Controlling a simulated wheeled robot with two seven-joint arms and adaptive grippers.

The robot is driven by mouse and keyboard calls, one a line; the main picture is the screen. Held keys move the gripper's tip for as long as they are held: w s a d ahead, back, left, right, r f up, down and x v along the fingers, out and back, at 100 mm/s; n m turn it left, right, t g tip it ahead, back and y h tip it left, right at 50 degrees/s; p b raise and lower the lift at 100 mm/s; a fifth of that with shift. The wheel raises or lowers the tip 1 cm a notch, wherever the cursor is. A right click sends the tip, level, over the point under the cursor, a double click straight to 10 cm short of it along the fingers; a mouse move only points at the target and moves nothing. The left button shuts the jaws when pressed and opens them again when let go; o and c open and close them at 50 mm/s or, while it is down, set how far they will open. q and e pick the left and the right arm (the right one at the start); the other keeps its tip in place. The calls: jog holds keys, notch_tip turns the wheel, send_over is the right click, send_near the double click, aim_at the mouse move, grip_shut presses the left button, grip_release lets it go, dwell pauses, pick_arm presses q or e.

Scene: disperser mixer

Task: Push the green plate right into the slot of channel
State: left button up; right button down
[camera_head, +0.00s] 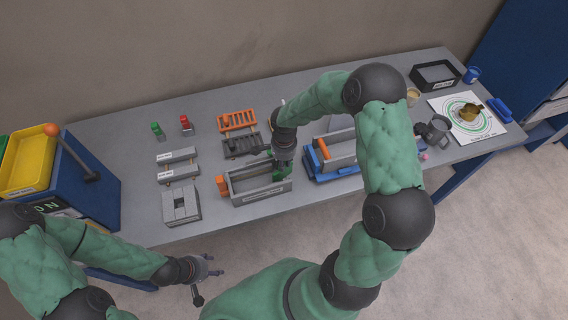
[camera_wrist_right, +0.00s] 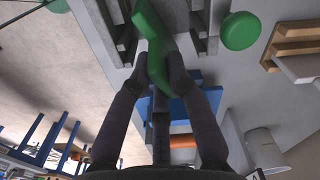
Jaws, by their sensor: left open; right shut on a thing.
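The green plate (camera_wrist_right: 158,42) is between the fingertips of my right gripper (camera_wrist_right: 162,75) in the right wrist view, which is shut on it. In the head view the green plate (camera_head: 281,171) shows partly below the right gripper (camera_head: 282,160), at the right end of a grey open trough (camera_head: 258,197) that looks like the channel. The trough has an orange block at its left end. The gripper and arm partly cover the plate, so I cannot tell how deep it sits in a slot. My left gripper (camera_head: 205,268) is open and empty, off the table's front edge.
A second grey trough on a blue base (camera_head: 330,171) stands just right of the channel. Behind are a dark slatted rack (camera_head: 240,145) and an orange rack (camera_head: 237,121). Grey blocks (camera_head: 181,206) stand to the left.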

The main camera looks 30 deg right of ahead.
jog(key=shift+r, duration=0.15)
jog(key=shift+f, duration=0.2)
jog(key=c, duration=1.2)
grip_release()
jog(key=shift+r, duration=0.15)
jog(key=shift+r, duration=0.15)
notch_tip(320, 180, up, 12)
jog(key=shift+f+p, duration=0.1)
jog(key=shift+p, duration=0.25)
